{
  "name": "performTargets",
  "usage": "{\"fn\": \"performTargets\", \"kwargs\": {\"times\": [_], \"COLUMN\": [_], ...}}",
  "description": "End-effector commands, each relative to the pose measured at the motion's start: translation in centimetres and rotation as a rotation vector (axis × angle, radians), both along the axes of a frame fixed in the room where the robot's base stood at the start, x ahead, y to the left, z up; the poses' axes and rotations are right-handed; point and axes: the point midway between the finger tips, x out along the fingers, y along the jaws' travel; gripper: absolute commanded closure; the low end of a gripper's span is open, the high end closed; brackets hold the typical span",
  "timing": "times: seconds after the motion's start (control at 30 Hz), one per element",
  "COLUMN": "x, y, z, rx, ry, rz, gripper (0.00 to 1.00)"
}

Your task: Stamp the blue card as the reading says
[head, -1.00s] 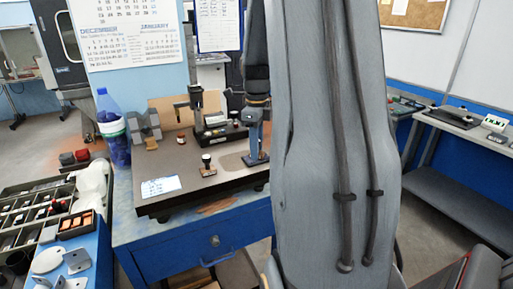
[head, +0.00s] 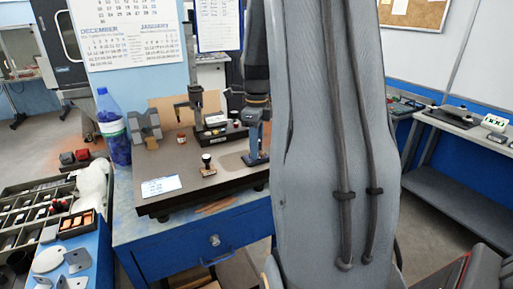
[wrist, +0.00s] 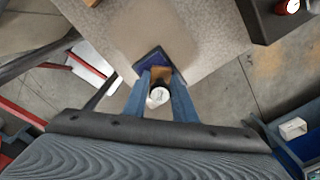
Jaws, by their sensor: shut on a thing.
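My gripper (wrist: 160,74) points down over the dark stone plate (head: 176,200) and is shut on a stamp (wrist: 159,95) with a round white-topped handle and a wooden block. The stamp sits between the two blue fingers. A dark blue patch (wrist: 152,57), seemingly the blue card, shows around the block near the plate's corner; I cannot tell whether the block touches it. In the head view my gripper (head: 256,156) is low at the plate's right; my arm hides that end. Another stamp (head: 207,165) with a black knob stands left of it. The reading is not legible.
A gauge stand (head: 197,100) and black instrument (head: 218,133) stand at the plate's back. A white written sheet (head: 161,186) lies at front left. A blue bottle (head: 113,135) stands left of the plate. A round dial (wrist: 290,6) shows in the wrist view.

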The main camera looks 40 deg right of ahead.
Motion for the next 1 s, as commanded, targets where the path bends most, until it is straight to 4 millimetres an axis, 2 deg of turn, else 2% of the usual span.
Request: {"fn": "performTargets", "kwargs": {"times": [0.23, 1.0], "x": [-0.1, -0.1], "y": [0.1, 0.0], "z": [0.3, 6.0], "rx": [0.002, 0.000], "ry": [0.004, 0.000], "rz": [0.000, 0.000], "gripper": [0.90, 0.90]}}
